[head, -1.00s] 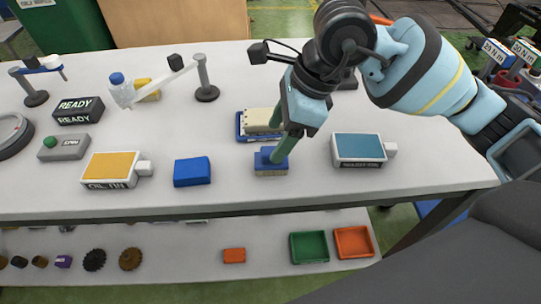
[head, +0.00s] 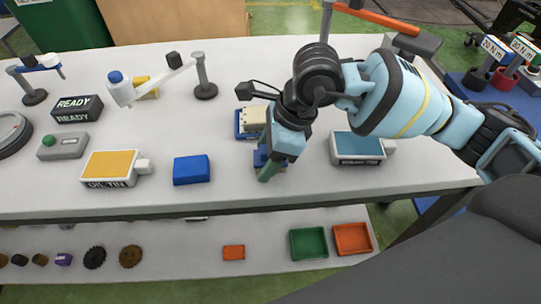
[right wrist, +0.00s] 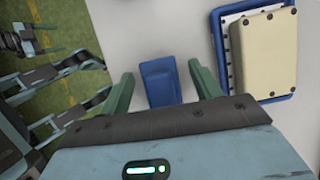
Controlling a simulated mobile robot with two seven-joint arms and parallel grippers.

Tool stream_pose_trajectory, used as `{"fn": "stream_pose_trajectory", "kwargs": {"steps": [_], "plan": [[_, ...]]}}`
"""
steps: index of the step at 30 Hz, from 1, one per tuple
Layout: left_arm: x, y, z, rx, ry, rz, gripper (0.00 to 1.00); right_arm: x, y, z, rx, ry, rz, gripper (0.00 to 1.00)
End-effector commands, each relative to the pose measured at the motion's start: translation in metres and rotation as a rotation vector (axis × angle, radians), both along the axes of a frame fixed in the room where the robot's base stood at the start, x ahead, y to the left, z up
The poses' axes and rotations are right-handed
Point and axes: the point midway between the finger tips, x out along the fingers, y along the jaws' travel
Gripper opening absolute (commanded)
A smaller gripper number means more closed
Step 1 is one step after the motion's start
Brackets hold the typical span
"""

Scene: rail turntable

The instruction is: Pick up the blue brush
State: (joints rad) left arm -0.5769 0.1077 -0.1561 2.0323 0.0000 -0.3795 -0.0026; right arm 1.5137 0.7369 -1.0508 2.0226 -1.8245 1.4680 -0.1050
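The blue brush (head: 259,158) stands on the white bench, right of a blue block, partly hidden behind my right gripper in the head view. My right gripper (head: 268,172) is down at the brush with its green fingers pointing downward. In the right wrist view the brush's blue top (right wrist: 159,82) lies between the two open fingers (right wrist: 163,88), with a gap on each side. My left gripper is not in view.
A blue tray (head: 238,124) with a cream block lies just behind the brush. The bench's front edge is close.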

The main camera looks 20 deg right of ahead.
Motion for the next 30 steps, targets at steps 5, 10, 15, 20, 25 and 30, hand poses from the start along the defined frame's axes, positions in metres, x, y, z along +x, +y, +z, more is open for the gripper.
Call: {"fn": "stream_pose_trajectory", "kwargs": {"steps": [5, 10, 15, 20, 25, 30], "plan": [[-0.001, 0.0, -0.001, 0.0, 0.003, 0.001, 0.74, 0.0, 0.0, 0.0, 0.0, 0.0, 0.0, 0.41], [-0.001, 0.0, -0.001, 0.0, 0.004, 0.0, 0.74, 0.0, 0.0, 0.0, 0.0, 0.0, -0.001, 0.19], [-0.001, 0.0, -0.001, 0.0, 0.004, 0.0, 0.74, 0.0, 0.0, 0.001, 0.0, 0.0, 0.0, 0.15], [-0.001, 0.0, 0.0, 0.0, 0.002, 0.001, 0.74, 0.0, 0.0, 0.002, 0.0, -0.001, 0.0, 0.15], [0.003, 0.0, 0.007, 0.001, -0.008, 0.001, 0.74, 0.0, 0.0, 0.014, 0.0, -0.002, -0.001, 0.15], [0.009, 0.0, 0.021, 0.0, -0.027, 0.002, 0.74, 0.0, 0.0, 0.038, 0.0, -0.005, 0.0, 0.15]]}}
